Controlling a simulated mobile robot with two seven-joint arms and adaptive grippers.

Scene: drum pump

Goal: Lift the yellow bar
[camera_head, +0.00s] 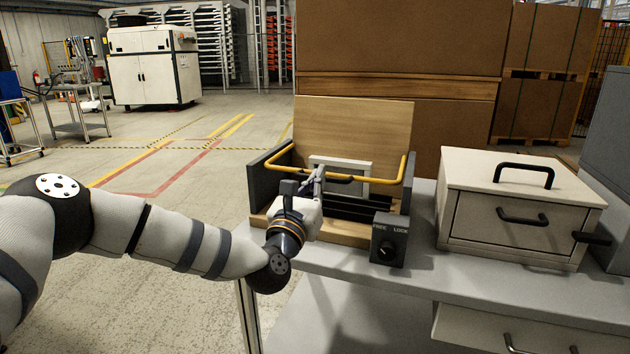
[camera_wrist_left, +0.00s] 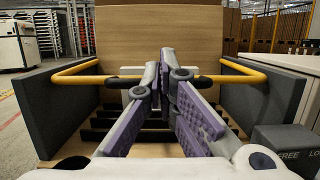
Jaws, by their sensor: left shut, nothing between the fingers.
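The yellow bar (camera_head: 376,181) is a bent rail that spans the wooden fixture between two dark side panels. In the left wrist view the bar (camera_wrist_left: 226,79) runs across behind my fingers and bends toward both panels. My left gripper (camera_head: 319,172) reaches in over the fixture's front, by the middle of the bar. Its purple-padded fingers (camera_wrist_left: 166,66) are shut with nothing between them and hide part of the bar. I cannot tell whether they touch it. My right gripper is not in view.
A dark box with a knob (camera_head: 387,250) marked FREE and LOCK stands at the fixture's front right. A beige drawer box (camera_head: 520,205) with black handles is further right on the grey table (camera_head: 440,285). A tall wooden board (camera_head: 350,120) stands behind the bar.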

